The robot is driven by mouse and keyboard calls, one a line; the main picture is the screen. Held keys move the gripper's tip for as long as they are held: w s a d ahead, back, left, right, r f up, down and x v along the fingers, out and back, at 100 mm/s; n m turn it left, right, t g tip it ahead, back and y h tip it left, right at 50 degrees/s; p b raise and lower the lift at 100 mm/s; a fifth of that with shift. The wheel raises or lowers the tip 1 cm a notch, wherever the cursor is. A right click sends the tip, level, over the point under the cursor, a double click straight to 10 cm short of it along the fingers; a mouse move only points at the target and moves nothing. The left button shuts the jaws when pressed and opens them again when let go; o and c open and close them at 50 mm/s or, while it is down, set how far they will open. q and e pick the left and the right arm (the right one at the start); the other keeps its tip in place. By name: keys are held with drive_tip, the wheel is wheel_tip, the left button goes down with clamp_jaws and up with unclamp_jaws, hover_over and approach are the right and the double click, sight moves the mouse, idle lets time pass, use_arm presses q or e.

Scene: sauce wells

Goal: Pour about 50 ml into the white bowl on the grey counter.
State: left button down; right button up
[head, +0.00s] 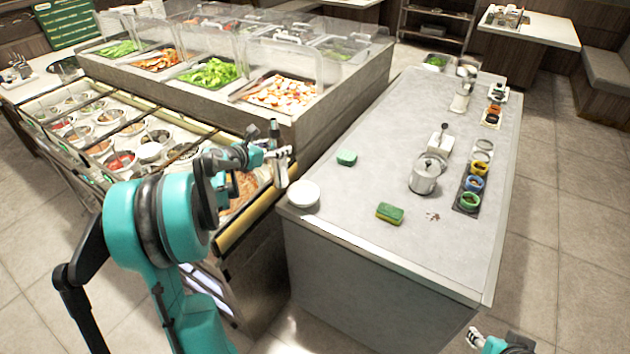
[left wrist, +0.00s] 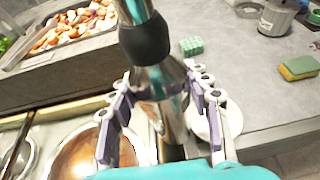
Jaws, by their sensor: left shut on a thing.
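My left gripper (head: 277,158) is shut on a shiny metal bottle-like vessel with a black collar (head: 280,172). In the left wrist view the gripper (left wrist: 165,100) has its fingers on either side of the metal vessel (left wrist: 150,45). The vessel looks near upright; its contents are hidden. The white bowl (head: 304,194) stands on the near left corner of the grey counter (head: 340,215), right of and below the gripper. In the left wrist view the bowl (left wrist: 232,122) is partly hidden behind the right finger. My right gripper (head: 474,338) is at the bottom edge, apparently empty.
A green sponge (head: 347,158), a yellow-green sponge (head: 390,213) and a metal pot (head: 424,176) are on the counter. A sauce-well station with several round wells (head: 122,162) lies left. A well with brown sauce (left wrist: 85,158) is beneath my left gripper.

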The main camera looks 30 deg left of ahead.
use_arm(q)
drive_tip(key=shift+w, duration=0.45)
drive_tip(key=shift+s+r, duration=0.1)
use_arm(e)
drive_tip(key=shift+w, duration=0.35)
